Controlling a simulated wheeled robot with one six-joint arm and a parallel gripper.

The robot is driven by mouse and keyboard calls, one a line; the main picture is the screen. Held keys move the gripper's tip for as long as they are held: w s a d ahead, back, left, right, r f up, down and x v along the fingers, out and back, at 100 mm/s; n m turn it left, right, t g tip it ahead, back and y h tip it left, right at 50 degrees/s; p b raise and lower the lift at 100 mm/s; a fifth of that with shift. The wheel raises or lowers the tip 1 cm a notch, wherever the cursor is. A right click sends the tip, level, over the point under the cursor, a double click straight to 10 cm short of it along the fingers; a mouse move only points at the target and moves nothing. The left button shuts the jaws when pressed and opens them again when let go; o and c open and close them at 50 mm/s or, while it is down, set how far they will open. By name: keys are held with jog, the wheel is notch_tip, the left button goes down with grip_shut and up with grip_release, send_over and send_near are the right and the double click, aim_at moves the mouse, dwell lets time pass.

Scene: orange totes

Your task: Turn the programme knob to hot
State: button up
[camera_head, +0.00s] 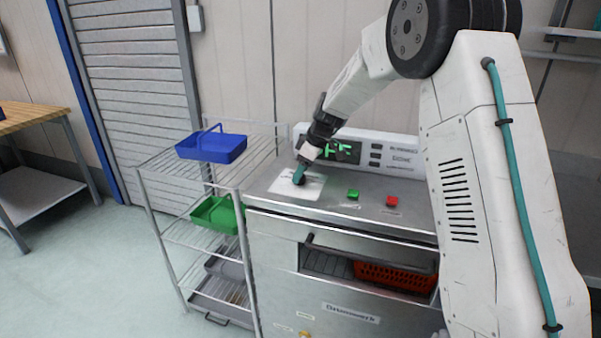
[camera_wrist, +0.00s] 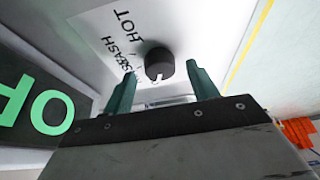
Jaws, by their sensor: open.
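The programme knob (camera_wrist: 159,62) is a dark round knob on a white label plate (camera_wrist: 95,35) in the wrist view. A small white mark shows on its lower edge in the picture, turned away from the word HOT (camera_wrist: 122,24). More lettering left of the knob is only partly legible. My gripper (camera_wrist: 161,72) is open, with one teal finger on each side of the knob and visible gaps between. In the head view my gripper (camera_head: 299,176) is over the white label plate (camera_head: 312,188) on the machine's top; the knob is hidden there.
The metal machine (camera_head: 270,265) has a green button (camera_head: 353,194) and a red button (camera_head: 391,201) right of the plate, and a display panel (camera_head: 372,153) behind. A wire rack on the left holds a blue tote (camera_head: 212,147) and a green tote (camera_head: 215,214). An orange basket (camera_head: 395,276) sits inside the machine.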

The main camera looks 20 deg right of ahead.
jog(key=shift+w+a+f, duration=0.1)
jog(key=shift+a+f, duration=0.05)
jog(key=shift+f, duration=0.3)
jog(key=c, duration=1)
